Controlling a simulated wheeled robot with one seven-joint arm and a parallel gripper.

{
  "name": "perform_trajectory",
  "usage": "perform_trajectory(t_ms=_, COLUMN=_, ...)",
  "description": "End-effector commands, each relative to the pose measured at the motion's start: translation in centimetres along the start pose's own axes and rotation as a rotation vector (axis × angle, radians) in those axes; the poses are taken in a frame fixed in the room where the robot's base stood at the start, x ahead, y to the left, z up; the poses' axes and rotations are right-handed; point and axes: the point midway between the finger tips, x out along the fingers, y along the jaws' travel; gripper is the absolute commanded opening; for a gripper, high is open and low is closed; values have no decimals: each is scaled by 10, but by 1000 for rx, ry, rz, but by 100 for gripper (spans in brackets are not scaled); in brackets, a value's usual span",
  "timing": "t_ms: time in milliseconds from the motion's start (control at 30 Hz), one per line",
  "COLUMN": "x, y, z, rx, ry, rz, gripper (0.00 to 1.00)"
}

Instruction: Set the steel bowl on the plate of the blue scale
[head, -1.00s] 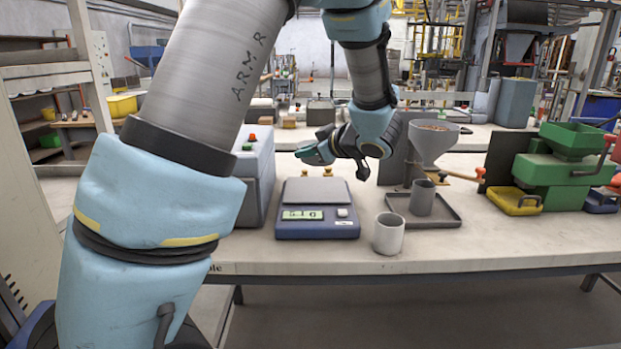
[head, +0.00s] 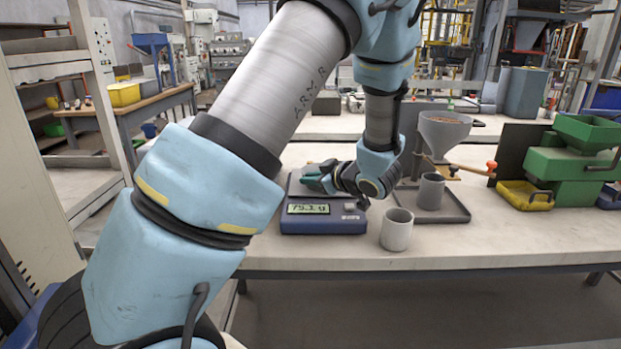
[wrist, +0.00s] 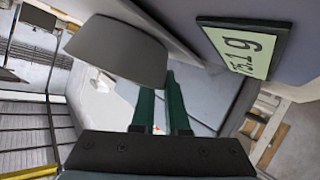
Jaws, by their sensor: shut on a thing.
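The blue scale (head: 323,226) stands on the bench, its display lit and reading about 75 g. My gripper (head: 316,180) is low over the scale's plate (head: 295,187) and covers much of it. In the wrist view my gripper's dark green fingers (wrist: 160,98) are shut on the edge of a grey tapered vessel, which I take for the steel bowl (wrist: 118,50). The bowl cannot be made out clearly in the head view. Whether its base lies flat on the plate is hidden. The scale's display (wrist: 240,48) shows close by at the upper right.
A grey cup (head: 397,230) stands just right of the scale near the bench's front edge. Behind it a dark tray (head: 457,211) holds another grey cup (head: 430,191) under a funnel (head: 443,133). A green machine (head: 570,165) with a yellow tray (head: 523,196) is further right.

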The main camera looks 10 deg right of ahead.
Motion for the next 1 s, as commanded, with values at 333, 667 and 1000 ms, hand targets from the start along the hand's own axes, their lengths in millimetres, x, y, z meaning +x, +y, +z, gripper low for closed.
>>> perform_trajectory(t_ms=333, x=0, y=0, z=0, rx=0, ry=-1, rz=0, gripper=34)
perform_trajectory(t_ms=667, x=-1, y=0, z=0, rx=0, ry=-1, rz=0, gripper=42)
perform_trajectory(t_ms=1000, x=-49, y=2, z=1, rx=-2, ry=-2, rz=5, gripper=42)
